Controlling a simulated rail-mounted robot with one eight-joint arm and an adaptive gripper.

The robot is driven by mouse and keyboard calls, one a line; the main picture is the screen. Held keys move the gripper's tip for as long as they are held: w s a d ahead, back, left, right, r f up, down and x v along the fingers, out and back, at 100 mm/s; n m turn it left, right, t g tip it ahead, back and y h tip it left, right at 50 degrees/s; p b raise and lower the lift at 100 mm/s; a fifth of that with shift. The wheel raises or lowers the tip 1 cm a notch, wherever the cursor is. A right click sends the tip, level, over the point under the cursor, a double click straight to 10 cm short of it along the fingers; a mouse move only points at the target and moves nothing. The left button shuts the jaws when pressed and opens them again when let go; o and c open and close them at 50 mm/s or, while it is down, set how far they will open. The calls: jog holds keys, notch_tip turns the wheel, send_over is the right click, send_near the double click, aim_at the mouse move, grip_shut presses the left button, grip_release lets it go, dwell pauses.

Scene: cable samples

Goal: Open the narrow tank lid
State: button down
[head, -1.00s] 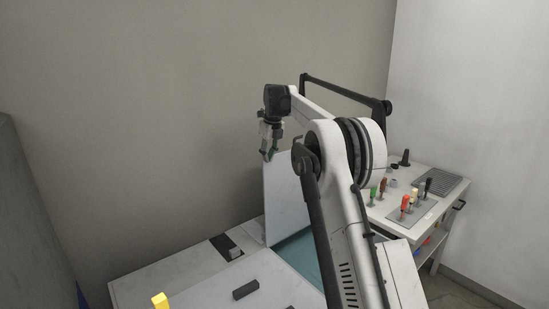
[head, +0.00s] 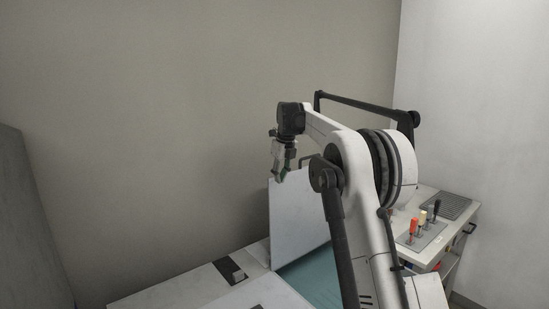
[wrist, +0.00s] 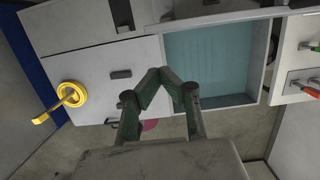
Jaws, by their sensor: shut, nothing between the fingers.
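The narrow tank (head: 316,276) is open, with its teal inside showing; the wrist view also shows this inside (wrist: 210,62) from above. Its white lid (head: 298,222) stands upright at the tank's far side, and shows as a thin, edge-on strip along the top of the wrist view (wrist: 222,17). My gripper (head: 281,178) is by the lid's upper left corner in the head view; I cannot tell if they touch. In the wrist view its two green-grey fingers (wrist: 166,76) are shut and empty, and appear in front of the tank's left edge.
A closed white lid (wrist: 85,75) with a dark handle (wrist: 121,74) lies left of the tank. A yellow ring-shaped object (wrist: 70,95) is at its left edge. A side table (head: 438,228) with colored-handled tools stands right. A plain wall (head: 150,130) rises behind.

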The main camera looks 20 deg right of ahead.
jog(key=w+a+r, duration=0.1)
jog(key=w+r, duration=0.2)
jog(key=r, duration=0.5)
jog(key=shift+w+r, duration=0.15)
